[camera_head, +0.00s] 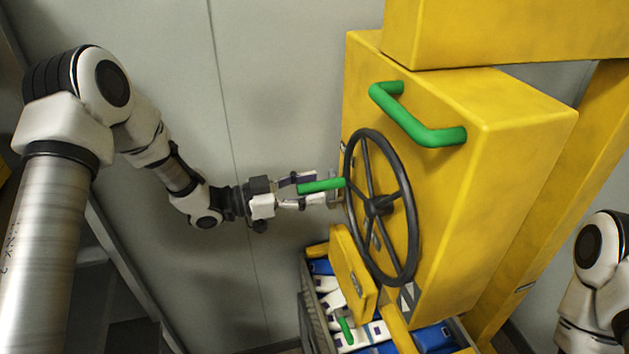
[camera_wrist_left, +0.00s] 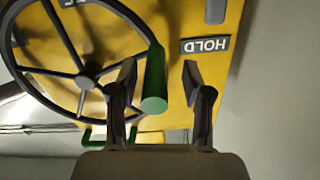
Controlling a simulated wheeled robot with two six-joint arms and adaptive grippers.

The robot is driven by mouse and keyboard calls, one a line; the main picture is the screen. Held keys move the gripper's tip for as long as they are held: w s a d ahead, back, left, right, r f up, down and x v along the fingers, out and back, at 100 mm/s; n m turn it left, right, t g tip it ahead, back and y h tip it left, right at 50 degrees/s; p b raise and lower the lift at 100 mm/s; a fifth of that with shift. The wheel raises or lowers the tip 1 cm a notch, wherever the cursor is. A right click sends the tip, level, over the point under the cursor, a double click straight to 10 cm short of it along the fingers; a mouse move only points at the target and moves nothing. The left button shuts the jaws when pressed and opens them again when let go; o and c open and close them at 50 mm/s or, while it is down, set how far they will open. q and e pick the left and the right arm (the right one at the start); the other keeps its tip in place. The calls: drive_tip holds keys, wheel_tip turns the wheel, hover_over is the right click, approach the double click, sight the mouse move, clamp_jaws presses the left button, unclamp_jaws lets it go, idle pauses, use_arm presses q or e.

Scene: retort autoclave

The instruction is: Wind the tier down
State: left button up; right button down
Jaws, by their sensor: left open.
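A black spoked handwheel (camera_head: 378,206) is on the face of a yellow housing (camera_head: 480,190). Its green crank grip (camera_head: 322,186) sticks out from the rim toward my left gripper (camera_head: 314,189). My left gripper is open, with one finger on each side of the grip. In the left wrist view the green grip (camera_wrist_left: 155,85) lies between the two fingers, nearer the left one, with a gap to the right one. The wheel (camera_wrist_left: 85,82) fills the left of that view. My right gripper is out of view; only part of my right arm shows.
A green U-shaped handle (camera_head: 418,118) is on the housing above the wheel. A "HOLD" label (camera_wrist_left: 205,46) is beside the wheel. Below, a grey crate (camera_head: 307,310) holds several blue and white packs, near a smaller yellow block (camera_head: 350,275). A grey wall stands behind.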

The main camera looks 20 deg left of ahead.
use_arm(q)
drive_tip(key=shift+w+d+r, duration=0.15)
drive_tip(key=shift+d, duration=0.35)
drive_tip(key=shift+d+r, duration=0.1)
drive_tip(key=shift+d, duration=0.05)
clamp_jaws()
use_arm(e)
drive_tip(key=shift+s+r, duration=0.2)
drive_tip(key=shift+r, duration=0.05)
use_arm(q)
drive_tip(key=shift+f, duration=0.2)
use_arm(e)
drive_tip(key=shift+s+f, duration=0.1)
